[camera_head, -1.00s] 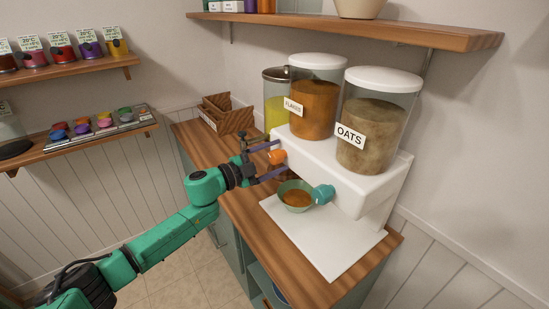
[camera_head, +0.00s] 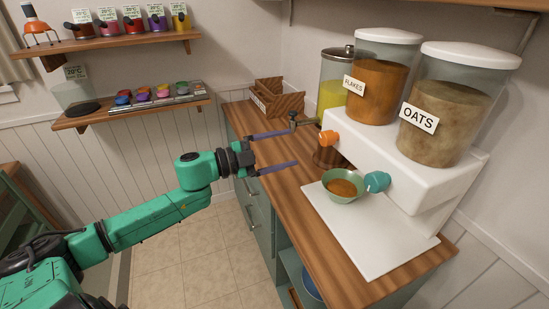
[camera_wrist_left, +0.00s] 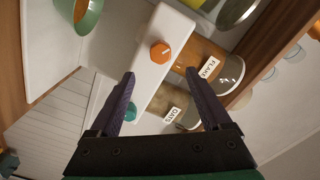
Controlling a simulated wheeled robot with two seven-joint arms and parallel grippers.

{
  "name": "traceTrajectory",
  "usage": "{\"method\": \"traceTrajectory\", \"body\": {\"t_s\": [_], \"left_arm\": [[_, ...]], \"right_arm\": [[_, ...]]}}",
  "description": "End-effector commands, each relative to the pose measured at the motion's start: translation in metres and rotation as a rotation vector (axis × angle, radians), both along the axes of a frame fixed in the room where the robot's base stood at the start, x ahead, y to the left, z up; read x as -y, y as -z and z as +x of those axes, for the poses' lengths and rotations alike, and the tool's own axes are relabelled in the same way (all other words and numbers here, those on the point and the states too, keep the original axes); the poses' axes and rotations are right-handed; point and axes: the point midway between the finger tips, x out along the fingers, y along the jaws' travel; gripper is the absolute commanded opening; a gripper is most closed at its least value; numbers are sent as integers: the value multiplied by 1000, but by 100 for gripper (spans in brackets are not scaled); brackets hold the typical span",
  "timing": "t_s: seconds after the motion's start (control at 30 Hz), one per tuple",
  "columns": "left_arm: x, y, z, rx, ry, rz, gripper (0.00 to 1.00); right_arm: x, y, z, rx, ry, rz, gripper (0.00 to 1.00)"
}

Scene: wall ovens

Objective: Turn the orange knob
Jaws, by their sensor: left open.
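The orange knob (camera_head: 328,138) sits on the front of the white dispenser (camera_head: 420,178), below the jar labelled FLAKES (camera_head: 376,80). In the left wrist view the orange knob (camera_wrist_left: 160,52) shows ahead of the fingers, with a pale line across its face. My left gripper (camera_head: 295,148) is open and empty, to the left of the knob and apart from it. Its two dark purple fingers point right, toward the dispenser. The teal knob (camera_head: 376,182) is on the same dispenser, below the OATS jar (camera_head: 440,115). My right gripper is not in view.
A green bowl (camera_head: 342,187) with brown contents stands by the teal knob. A yellow-filled jar (camera_head: 333,90) and a wooden crate (camera_head: 276,98) are behind. The wooden counter (camera_head: 285,180) is clear at left. Wall shelves (camera_head: 130,112) hang at left.

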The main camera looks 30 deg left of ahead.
Motion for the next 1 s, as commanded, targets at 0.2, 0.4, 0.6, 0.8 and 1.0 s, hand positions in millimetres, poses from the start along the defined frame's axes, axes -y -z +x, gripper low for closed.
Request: {"method": "traceTrajectory", "body": {"t_s": [0.2,0.4,0.6,0.8,1.0], "left_arm": [[-13,1,-15,-3,-1,-1,82],[-15,0,-18,-2,0,0,82],[-15,0,-17,-1,-1,0,82],[-20,3,-15,-6,-16,-6,82],[-106,82,6,-126,-286,-98,82]], "right_arm": [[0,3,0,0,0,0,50],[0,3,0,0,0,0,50],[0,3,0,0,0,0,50],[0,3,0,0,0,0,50],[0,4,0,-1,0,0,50]]}}
